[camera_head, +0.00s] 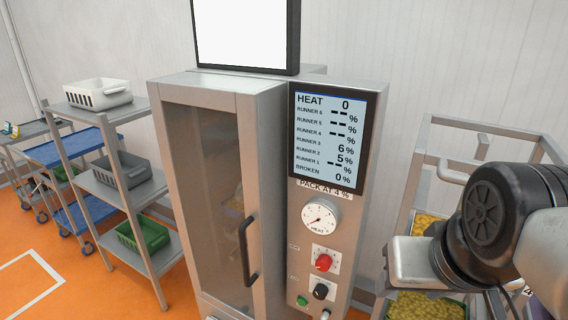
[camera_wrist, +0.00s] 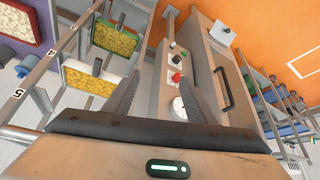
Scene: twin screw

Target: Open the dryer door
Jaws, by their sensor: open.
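The dryer (camera_head: 325,255) is a tall grey metal cabinet with a control panel on its right part. Its door (camera_head: 205,190) has a metal frame and a tinted window, and it looks shut. A dark bar handle (camera_head: 248,252) runs upright on the door's right side. The handle also shows in the wrist view (camera_wrist: 224,90), right of my fingers. My gripper (camera_wrist: 162,70) is open and empty, its two dark fingers spread apart. In the head view my wrist is at the right, clear of the door; the fingers cannot be made out there.
The panel has a screen (camera_head: 335,140), a dial (camera_head: 319,217), a red knob (camera_head: 323,260) and a black knob (camera_head: 320,291). A rack with trays of yellow pieces (camera_head: 425,304) stands right of the dryer. A shelf with bins (camera_head: 123,170) stands left. Orange floor lies at the left.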

